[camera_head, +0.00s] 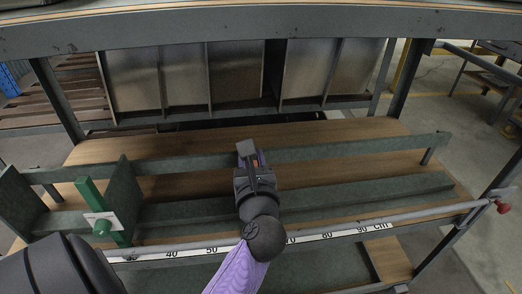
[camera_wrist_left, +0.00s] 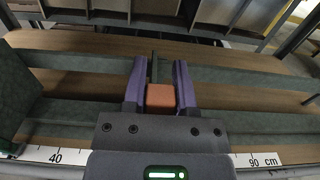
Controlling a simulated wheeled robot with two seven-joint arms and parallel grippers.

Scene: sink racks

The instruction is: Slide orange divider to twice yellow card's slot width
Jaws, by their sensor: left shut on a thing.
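My left gripper (camera_head: 252,165) is over the middle of the rack, above the ruler between the 50 and 80 marks. It also shows in the left wrist view (camera_wrist_left: 158,85), with its purple fingers shut on either side of an orange block (camera_wrist_left: 160,97), the orange divider's grip. A thin dark upright edge (camera_wrist_left: 153,67) shows just beyond the block. A green-handled divider (camera_head: 91,200) with a white plate stands at the left. No yellow card is visible. My right gripper is not in view.
The ruler (camera_head: 171,253) runs along the front rail, marked in cm. Long green rails (camera_head: 350,149) cross the wooden shelf (camera_head: 330,130). Metal panels (camera_head: 235,72) stand behind. The rail is clear between the green-handled divider and my gripper. A red knob (camera_head: 503,207) is at the right end.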

